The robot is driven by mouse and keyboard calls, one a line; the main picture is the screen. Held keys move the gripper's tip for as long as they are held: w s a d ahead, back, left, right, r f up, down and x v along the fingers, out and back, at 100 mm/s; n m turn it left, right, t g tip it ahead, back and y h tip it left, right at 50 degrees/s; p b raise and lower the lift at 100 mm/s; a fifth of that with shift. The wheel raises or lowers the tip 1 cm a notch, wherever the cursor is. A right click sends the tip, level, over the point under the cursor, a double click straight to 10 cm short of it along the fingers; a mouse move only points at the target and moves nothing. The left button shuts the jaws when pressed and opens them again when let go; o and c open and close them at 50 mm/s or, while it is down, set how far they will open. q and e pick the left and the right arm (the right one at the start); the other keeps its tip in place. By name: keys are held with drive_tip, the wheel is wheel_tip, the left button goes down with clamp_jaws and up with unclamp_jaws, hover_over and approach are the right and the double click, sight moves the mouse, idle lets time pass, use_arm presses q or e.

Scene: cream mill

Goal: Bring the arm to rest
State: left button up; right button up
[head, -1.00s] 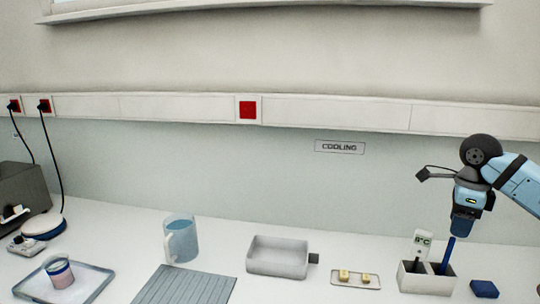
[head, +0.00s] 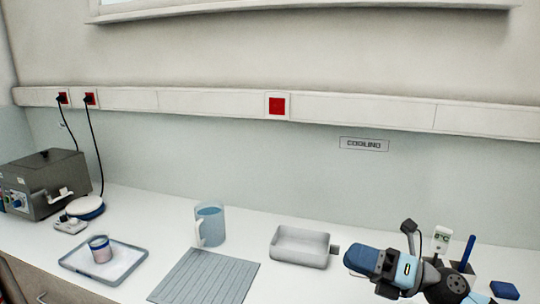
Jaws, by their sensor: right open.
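My right gripper (head: 364,260) is at the lower right of the head view, low in front of the counter's back part. Its blue end points left. It is open, and nothing shows between its jaws. My left gripper is not in view. Behind my right arm, a blue stick (head: 468,250) stands in a holder, with a white thermometer-like device (head: 441,239) beside it.
A grey pan (head: 300,258) is just left of the gripper. A blue jug (head: 210,222), a ribbed grey mat (head: 205,276), a tray (head: 75,262) with a cup (head: 100,249), and a grey machine (head: 45,184) stand further left. A blue block (head: 505,290) lies at far right.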

drive_tip(key=s+d+f+m+t+h, duration=0.45)
drive_tip(key=f+m+h, duration=0.4)
drive_tip(key=m, duration=0.75)
drive_tip(key=s+d+f+m+t+h, duration=0.3)
drive_tip(key=d+f+m+h, duration=0.3)
drive_tip(key=m+h, duration=0.75)
drive_tip(key=s+f+m+g+y, duration=0.1)
drive_tip(key=s+f+m+g, duration=0.25)
drive_tip(key=s, duration=0.35)
drive_tip(key=s+a+f+m+g+y, duration=0.1)
drive_tip(key=s+f+m+g+y, duration=0.1)
drive_tip(key=s+f+g, duration=0.3)
drive_tip(key=s+f+m+g+y, duration=0.1)
drive_tip(key=s+f+m+g, duration=0.15)
drive_tip(key=s, duration=0.55)
drive_tip(key=w+a+f+n+t+y+p, duration=0.1)
drive_tip(key=w+a+f+t+p, duration=0.3)
drive_tip(key=p, duration=0.5)
drive_tip(key=shift+w+a+t+y+p, duration=0.35)
drive_tip(key=shift+w+a+t+y, duration=0.45)
drive_tip(key=shift+w+a+t, duration=0.45)
